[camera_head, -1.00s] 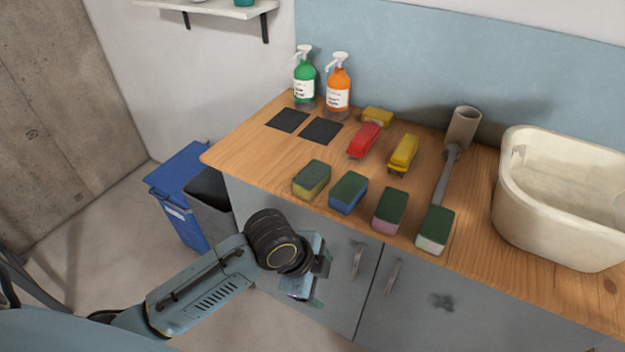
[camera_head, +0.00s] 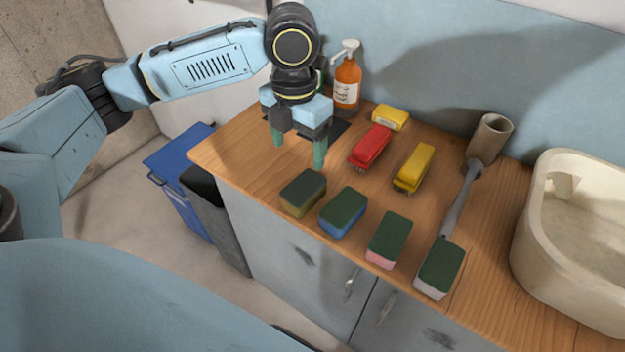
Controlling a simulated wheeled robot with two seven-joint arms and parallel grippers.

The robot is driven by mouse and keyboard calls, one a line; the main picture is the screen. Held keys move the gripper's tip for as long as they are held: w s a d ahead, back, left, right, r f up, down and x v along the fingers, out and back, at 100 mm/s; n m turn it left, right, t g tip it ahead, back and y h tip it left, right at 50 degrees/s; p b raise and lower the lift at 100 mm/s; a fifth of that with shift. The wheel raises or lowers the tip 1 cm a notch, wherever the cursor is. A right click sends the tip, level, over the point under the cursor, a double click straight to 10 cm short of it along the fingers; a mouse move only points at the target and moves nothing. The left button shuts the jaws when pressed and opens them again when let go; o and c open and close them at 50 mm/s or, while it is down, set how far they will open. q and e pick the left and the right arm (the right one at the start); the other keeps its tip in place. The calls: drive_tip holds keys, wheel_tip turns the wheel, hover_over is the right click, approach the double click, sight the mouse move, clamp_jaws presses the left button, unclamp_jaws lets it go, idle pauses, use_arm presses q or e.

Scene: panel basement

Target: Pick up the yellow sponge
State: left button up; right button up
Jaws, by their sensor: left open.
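The yellow sponge (camera_head: 302,194) has a dark green top and stands at the left end of a row of sponges near the counter's front edge. My left gripper (camera_head: 299,157) is open, with its two green fingertips pointing down. It is above and behind the yellow sponge, apart from it, with nothing between the fingers. My right gripper is not in the view.
A blue sponge (camera_head: 343,213), a pink one (camera_head: 389,241) and a white one (camera_head: 440,269) stand to the right. Red (camera_head: 370,147) and yellow (camera_head: 414,169) brushes lie behind.

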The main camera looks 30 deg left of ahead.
sight(304, 186)
use_arm(q)
wheel_tip(304, 186, down, 7)
drive_tip(key=shift+a+f+b, duration=0.1)
drive_tip(key=shift+a+b, duration=0.05)
drive_tip(key=shift+b, duration=0.4)
drive_tip(key=shift+w+f, duration=0.1)
drive_tip(key=shift+f, duration=0.55)
drive_tip(key=f, duration=0.3)
drive_tip(key=f+b, duration=0.1)
drive_tip(key=shift+w+d+f, duration=0.15)
drive_tip(key=shift+d+f, duration=0.1)
drive_tip(key=shift+d, duration=0.15)
drive_tip(key=shift+r, duration=0.1)
drive_tip(key=c, duration=1.1)
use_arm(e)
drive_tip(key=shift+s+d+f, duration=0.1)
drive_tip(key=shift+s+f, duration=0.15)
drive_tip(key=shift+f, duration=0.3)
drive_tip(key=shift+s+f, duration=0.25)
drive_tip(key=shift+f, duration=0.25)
use_arm(q)
wheel_tip(304, 186, up, 10)
drive_tip(key=shift+p, duration=0.8)
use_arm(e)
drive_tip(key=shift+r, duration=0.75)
